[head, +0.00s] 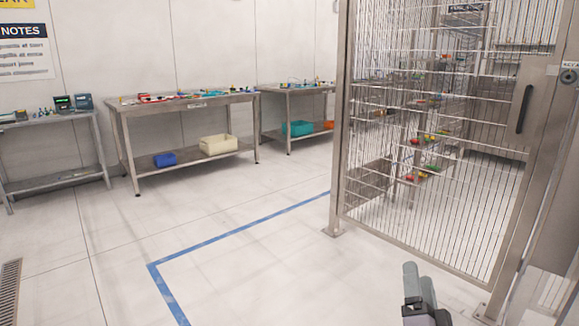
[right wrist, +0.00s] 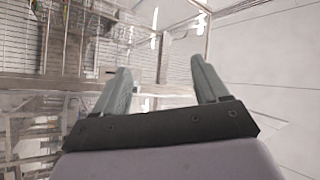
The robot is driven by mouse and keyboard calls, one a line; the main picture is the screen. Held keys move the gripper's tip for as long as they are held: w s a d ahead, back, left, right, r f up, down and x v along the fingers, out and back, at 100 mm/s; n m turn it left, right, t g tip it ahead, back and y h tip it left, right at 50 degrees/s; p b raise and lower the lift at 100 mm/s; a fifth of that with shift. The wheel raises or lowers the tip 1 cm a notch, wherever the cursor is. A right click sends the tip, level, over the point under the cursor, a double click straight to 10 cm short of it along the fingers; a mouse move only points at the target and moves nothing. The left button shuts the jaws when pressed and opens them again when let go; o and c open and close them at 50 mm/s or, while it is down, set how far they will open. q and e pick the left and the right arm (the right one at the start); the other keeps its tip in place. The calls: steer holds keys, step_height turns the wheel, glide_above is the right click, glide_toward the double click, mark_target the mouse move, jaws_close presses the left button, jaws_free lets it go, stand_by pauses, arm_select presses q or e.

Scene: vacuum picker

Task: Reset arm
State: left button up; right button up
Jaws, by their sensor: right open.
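My right gripper (head: 420,285) shows at the bottom of the head view, right of the middle, above the pale floor. In the right wrist view its two grey fingers (right wrist: 160,85) stand apart with nothing between them. It is open and empty, and it touches nothing that I can see. My left gripper and arm are in neither view.
A wire mesh cage (head: 430,150) with a handled door (head: 525,110) stands at the right, shelves behind it. Metal tables (head: 185,104) with small items and bins line the back wall. Blue floor tape (head: 240,228) crosses clear floor at left and middle.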

steer(key=s+a+f+n+g+y, duration=0.2)
steer(key=s+f+n+g+y, duration=0.1)
steer(key=s+f+n, duration=0.3)
steer(key=s+a+f+n+g+y, duration=0.3)
steer(key=s+f, duration=0.3)
steer(key=f, duration=0.1)
steer(key=s+a+f+n+g, duration=0.1)
steer(key=s+f+n+g, duration=0.2)
steer(key=s, duration=0.5)
steer(key=s+a+f+n+g, duration=0.1)
steer(key=s+f+n+g, duration=0.25)
steer(key=s, duration=0.45)
arm_select(q)
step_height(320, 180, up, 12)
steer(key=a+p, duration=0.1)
steer(key=p, duration=1.4)
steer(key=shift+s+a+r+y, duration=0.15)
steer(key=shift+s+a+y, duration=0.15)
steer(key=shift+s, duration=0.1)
arm_select(e)
step_height(320, 180, up, 12)
steer(key=d, duration=0.1)
steer(key=shift+f+m, duration=0.25)
steer(key=shift+m, duration=0.2)
steer(key=shift+s+f, duration=0.1)
